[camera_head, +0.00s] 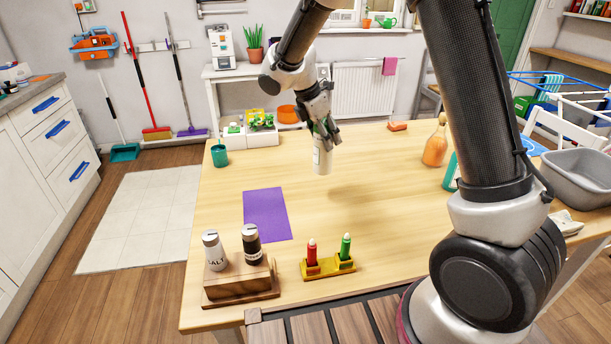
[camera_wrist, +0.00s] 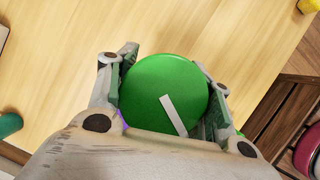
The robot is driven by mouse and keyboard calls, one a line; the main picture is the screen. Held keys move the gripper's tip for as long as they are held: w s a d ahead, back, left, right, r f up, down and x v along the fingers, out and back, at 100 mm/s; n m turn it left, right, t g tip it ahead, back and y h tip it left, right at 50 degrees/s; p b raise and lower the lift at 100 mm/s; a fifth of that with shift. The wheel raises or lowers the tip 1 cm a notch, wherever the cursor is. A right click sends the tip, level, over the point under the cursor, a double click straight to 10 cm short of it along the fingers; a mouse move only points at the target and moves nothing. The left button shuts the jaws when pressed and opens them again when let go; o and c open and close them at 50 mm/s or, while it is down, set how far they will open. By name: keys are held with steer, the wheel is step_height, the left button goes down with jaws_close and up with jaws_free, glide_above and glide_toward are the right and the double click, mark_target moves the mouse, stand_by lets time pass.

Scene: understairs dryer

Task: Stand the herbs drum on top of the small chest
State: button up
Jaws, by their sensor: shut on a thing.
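The herbs drum (camera_head: 322,160) is a pale cylinder with a green lid. My gripper (camera_head: 320,130) is shut on it near its top and holds it upright over the back middle of the table. It seems a little above the wood, with a shadow to its right. In the wrist view its round green lid (camera_wrist: 165,92), with a white stripe, sits between the two fingers (camera_wrist: 168,100). The small chest appears to be the brown wooden box (camera_head: 241,284) at the table's front left. A white salt shaker (camera_head: 214,252) and a dark shaker (camera_head: 251,246) stand on it.
A purple sheet (camera_head: 266,214) lies behind the wooden box. A yellow holder (camera_head: 328,267) with red and green pieces stands right of it. A teal cup (camera_head: 219,155) is at the left edge. An orange bottle (camera_head: 435,148) stands at the right. The table's middle is clear.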

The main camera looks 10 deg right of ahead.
mark_target(323, 164)
steer(key=f, duration=0.6)
steer(key=shift+w+a, duration=0.1)
steer(key=shift+w, duration=0.15)
steer(key=shift+f, duration=1.95)
steer(key=shift+f, duration=0.2)
steer(key=o, duration=1.5)
